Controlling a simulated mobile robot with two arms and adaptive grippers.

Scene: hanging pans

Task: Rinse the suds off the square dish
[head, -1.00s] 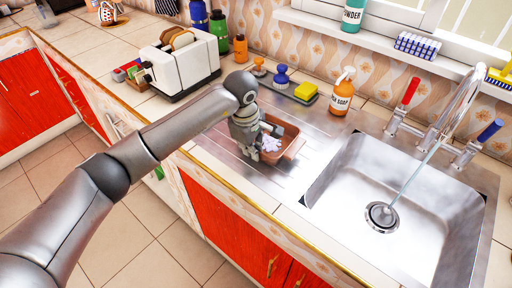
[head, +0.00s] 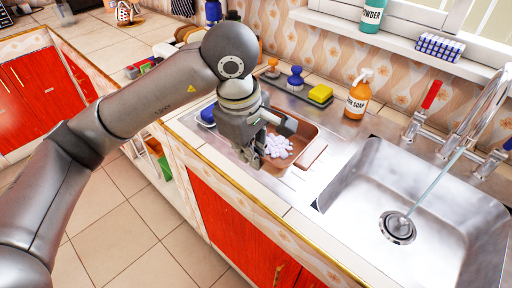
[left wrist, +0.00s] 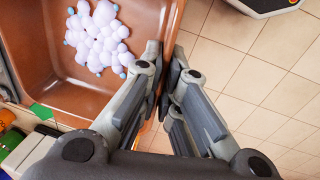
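The square dish (head: 312,152) is reddish brown, with a heap of white suds (head: 279,146) inside. It is over the drainboard left of the sink. My left gripper (head: 254,157) is at its left side. In the left wrist view, the fingers (left wrist: 168,80) are closed on the wall of the dish (left wrist: 62,98), with suds (left wrist: 100,38) on its floor. I cannot tell whether the dish touches the drainboard. A stream of water (head: 432,180) runs from the tap (head: 482,108) to the drain of the sink (head: 365,205). My right gripper is not in view.
A soap bottle (head: 358,95), yellow sponge (head: 320,94) and blue-topped brush (head: 295,77) stand behind the drainboard. A red tap handle (head: 431,95) rises at the sink's back edge. The basin is otherwise empty.

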